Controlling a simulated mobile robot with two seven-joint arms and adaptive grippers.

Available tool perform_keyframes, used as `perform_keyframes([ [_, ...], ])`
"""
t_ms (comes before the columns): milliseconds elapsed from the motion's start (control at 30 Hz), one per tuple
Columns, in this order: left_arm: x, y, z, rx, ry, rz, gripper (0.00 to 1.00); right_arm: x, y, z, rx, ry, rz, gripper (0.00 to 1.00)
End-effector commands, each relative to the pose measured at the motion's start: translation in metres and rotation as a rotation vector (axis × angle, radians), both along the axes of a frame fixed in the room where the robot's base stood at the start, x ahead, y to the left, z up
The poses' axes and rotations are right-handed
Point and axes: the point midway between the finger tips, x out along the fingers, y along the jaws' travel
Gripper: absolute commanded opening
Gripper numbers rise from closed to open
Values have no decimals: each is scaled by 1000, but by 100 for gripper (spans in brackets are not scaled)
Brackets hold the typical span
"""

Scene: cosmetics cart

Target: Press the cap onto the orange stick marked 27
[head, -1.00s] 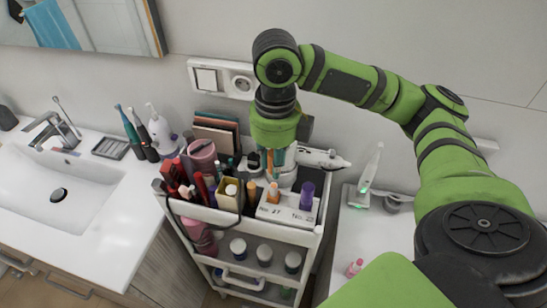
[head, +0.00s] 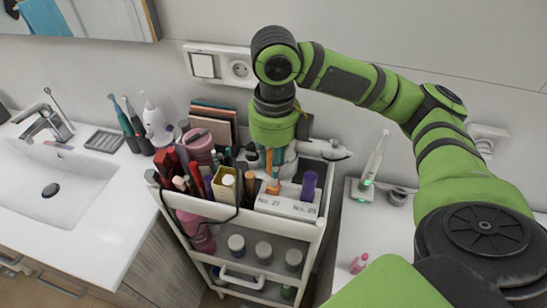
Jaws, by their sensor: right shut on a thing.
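The orange stick marked 27 (head: 272,187) stands upright in a white holder (head: 287,208) on the top tier of the cart, above the label "No. 27". A purple stick (head: 308,187) stands beside it on the right. My right gripper (head: 273,176) points down directly over the orange stick. It is shut on what seems to be the cap, which is mostly hidden between the fingers. I cannot tell whether the cap touches the stick. My left gripper is not in view.
A cream box (head: 225,187), red tubes and a pink cylinder (head: 199,145) crowd the cart left of the holder. A white device (head: 327,149) lies behind it. The sink (head: 55,180) is left; a counter with an electric toothbrush (head: 374,160) is right.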

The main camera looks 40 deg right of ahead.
Motion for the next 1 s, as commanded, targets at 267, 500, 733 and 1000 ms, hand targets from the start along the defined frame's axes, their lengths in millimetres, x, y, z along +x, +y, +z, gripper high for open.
perform_keyframes([
  [267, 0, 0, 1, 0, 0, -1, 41, 0, 0, -2, 0, 1, 0, 11],
  [500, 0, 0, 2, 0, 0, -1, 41, 0, 0, -6, 0, 1, 1, 11],
  [733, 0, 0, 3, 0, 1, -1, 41, 0, 0, -8, 0, 0, 1, 11],
  [1000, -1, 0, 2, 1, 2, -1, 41, 0, 0, -8, 0, 0, 0, 11],
])
